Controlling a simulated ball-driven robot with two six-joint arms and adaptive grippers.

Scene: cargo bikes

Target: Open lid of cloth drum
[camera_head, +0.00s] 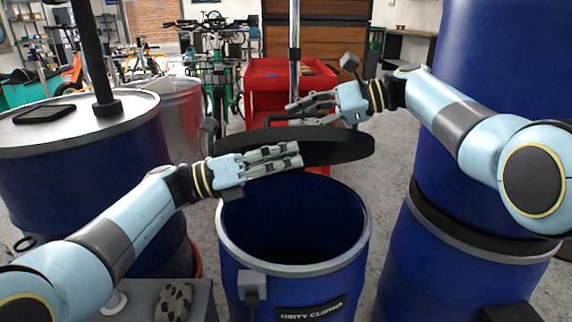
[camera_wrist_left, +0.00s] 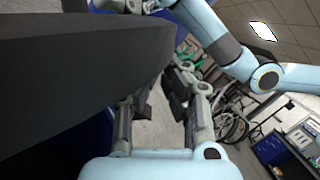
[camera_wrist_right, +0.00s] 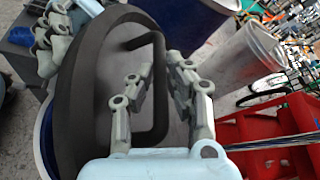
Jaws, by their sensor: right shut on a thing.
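The blue cloth drum (camera_head: 237,284) with a "DIRTY CLOTHS" label stands in the middle of the head view, its mouth uncovered and dark inside. Its black lid (camera_head: 345,148) is held above and behind the rim, tilted. My right gripper (camera_head: 303,108) is shut on the lid's handle (camera_wrist_right: 158,90), which passes between its fingers in the right wrist view. My left gripper (camera_head: 297,154) is open and empty, in front of the lid above the drum mouth. In the left wrist view, the lid (camera_wrist_left: 80,70) fills the left side, beside the fingers; contact cannot be told.
A blue drum with a grey top (camera_head: 70,128) stands at left, carrying a dark tablet-like thing (camera_head: 45,114). Stacked blue drums (camera_head: 440,255) stand at right. A red tool cart (camera_head: 262,80) and metal bin (camera_head: 180,115) are behind. A grey surface with crumpled cloth (camera_head: 173,300) is front left.

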